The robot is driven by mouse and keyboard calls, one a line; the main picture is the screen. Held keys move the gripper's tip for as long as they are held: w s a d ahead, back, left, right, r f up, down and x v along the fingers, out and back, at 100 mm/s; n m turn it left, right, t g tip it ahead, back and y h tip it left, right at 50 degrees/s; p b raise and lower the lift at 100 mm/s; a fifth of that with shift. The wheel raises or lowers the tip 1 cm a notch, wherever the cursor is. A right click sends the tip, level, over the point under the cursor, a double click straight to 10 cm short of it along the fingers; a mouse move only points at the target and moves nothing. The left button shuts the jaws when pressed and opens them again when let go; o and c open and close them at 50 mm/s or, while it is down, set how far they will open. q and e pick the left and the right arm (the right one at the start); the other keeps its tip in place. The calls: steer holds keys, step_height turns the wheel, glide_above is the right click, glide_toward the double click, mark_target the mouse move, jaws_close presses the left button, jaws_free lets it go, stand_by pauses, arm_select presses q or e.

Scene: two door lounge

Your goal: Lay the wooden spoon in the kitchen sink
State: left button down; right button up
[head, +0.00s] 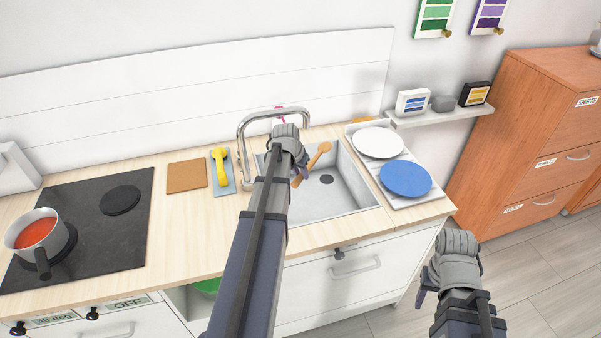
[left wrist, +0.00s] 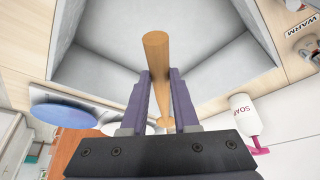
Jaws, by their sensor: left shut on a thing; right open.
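The wooden spoon (head: 320,153) is held over the kitchen sink (head: 352,187) by my left gripper (head: 298,177). In the left wrist view the spoon's round handle (left wrist: 156,60) runs between the two purple fingers of my left gripper (left wrist: 163,95), which are shut on it. The grey sink basin (left wrist: 100,65) opens beyond the fingers, with bare walls and floor. Whether the spoon touches the basin is hard to tell. My right gripper (head: 425,290) is open and empty, in front of the counter at the lower right. My left arm hides part of the basin.
A tall faucet (head: 243,140) stands at the sink's back left. A white plate (head: 377,142) and a blue plate (head: 405,178) lie right of the sink. A yellow brush (head: 220,167) lies left. A pot of red liquid (head: 37,235) stands on the black hob (head: 105,245).

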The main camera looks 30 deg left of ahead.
arm_select(q)
step_height(320, 180, down, 22)
steer(key=b, duration=2)
steer(key=shift+r+b, duration=0.25)
steer(key=shift+b, duration=0.05)
steer(key=c, duration=0.6)
jaws_free()
steer(key=shift+r, duration=0.2)
step_height(320, 180, up, 10)
steer(key=p, duration=1)
steer(key=shift+f, duration=0.15)
